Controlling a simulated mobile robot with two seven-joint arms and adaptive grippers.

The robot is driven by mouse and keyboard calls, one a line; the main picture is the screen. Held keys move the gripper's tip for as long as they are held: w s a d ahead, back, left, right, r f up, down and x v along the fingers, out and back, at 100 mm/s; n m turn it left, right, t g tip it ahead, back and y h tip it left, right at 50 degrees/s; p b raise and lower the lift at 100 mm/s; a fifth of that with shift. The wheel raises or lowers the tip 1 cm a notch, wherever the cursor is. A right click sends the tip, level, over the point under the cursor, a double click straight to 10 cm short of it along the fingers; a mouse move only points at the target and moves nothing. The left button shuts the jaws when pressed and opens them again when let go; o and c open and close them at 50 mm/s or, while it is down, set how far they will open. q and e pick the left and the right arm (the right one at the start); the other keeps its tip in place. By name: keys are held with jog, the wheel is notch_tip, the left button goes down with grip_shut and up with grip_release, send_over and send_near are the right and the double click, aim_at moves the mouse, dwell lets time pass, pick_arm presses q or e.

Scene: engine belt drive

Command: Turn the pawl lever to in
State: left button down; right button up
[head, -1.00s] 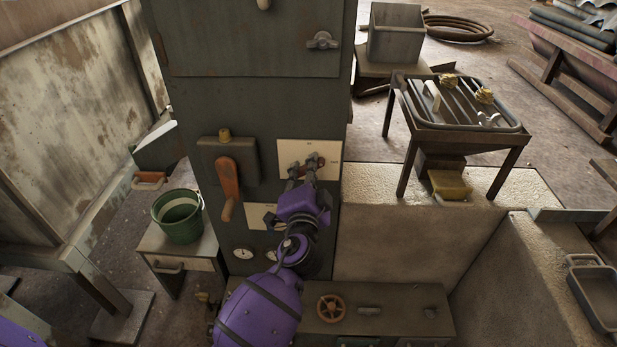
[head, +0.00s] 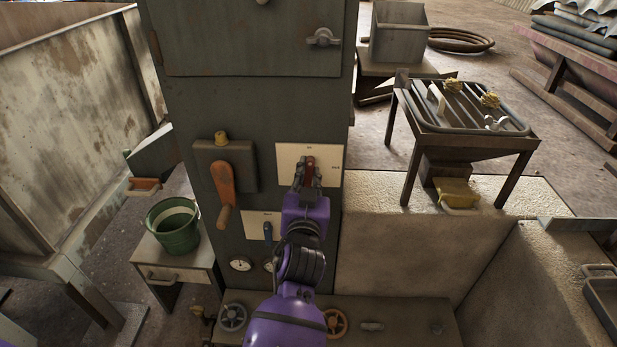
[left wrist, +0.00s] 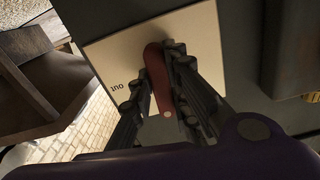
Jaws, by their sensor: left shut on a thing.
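The red lever (head: 310,163) stands on a pale plate on the front of the dark cabinet and appears roughly upright in the head view. I take it for the pawl lever. My left gripper (head: 307,178) is shut on it, with a finger on each side. The left wrist view shows the red lever (left wrist: 158,82) between the fingers, on the pale plate (left wrist: 205,35). A label that seems to read "out" upside down is beside it. An "in" label cannot be made out. My right gripper is not in view.
A larger orange crank handle (head: 224,185) sits left of the plate. A blue lever (head: 267,231) is on a lower plate, near a gauge (head: 240,264). Handwheels (head: 232,317) lie on the ledge below. A grill stand (head: 470,140) is to the right.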

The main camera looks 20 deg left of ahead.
pick_arm(q)
jog(key=shift+n, duration=0.6)
jog(key=c, duration=1.7)
grip_release()
jog(key=shift+s+d+f, duration=0.1)
jog(key=shift+s, duration=0.45)
jog(key=v, duration=1.1)
jog(key=shift+w, duration=0.1)
